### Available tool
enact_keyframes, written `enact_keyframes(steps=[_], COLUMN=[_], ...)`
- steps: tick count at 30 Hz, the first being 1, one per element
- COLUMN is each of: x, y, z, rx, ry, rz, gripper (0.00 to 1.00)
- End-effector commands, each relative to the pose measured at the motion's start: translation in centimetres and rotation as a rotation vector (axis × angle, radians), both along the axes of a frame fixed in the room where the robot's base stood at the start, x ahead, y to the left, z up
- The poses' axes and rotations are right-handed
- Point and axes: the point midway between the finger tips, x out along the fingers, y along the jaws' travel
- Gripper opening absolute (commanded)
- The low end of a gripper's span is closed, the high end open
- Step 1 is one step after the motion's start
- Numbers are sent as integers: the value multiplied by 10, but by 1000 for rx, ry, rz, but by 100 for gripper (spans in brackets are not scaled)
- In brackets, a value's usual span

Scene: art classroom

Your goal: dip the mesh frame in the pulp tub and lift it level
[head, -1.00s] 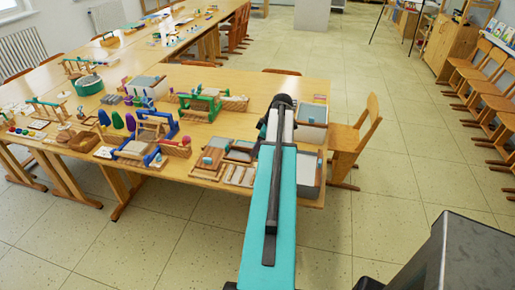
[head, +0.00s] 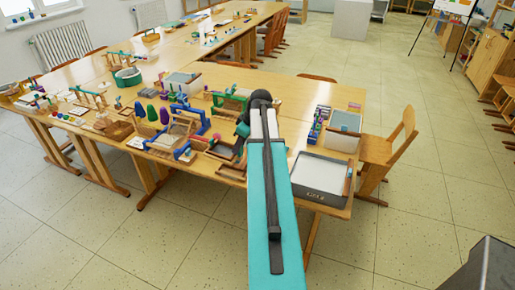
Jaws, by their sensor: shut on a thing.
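The pulp tub (head: 331,200) is a grey, open box with pale, flat contents. It stands at the near right corner of the table, with a label on its front wall. My teal arm reaches over the table just left of the tub, ending in a dark wrist. My gripper is hidden behind the arm, so its jaws and anything in them do not show. I cannot make out the mesh frame for certain. Wooden trays or frames (head: 229,169) lie left of the arm, partly covered by it.
A second grey bin (head: 345,123) stands behind the tub, with small coloured bottles beside it. A wooden chair (head: 390,150) is close to the table's right side. Blue and green clamp-like stands (head: 193,121) crowd the table left of my arm.

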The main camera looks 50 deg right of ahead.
Motion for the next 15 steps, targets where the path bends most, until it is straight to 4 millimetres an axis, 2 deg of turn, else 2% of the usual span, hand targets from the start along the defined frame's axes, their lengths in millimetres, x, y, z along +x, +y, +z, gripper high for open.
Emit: enact_keyframes(steps=[3, 15], x=[19, 71], y=[26, 108], z=[6, 24], rx=[-2, -1], ry=[-2, -1], rz=[-7, -49], gripper=[0, 0])
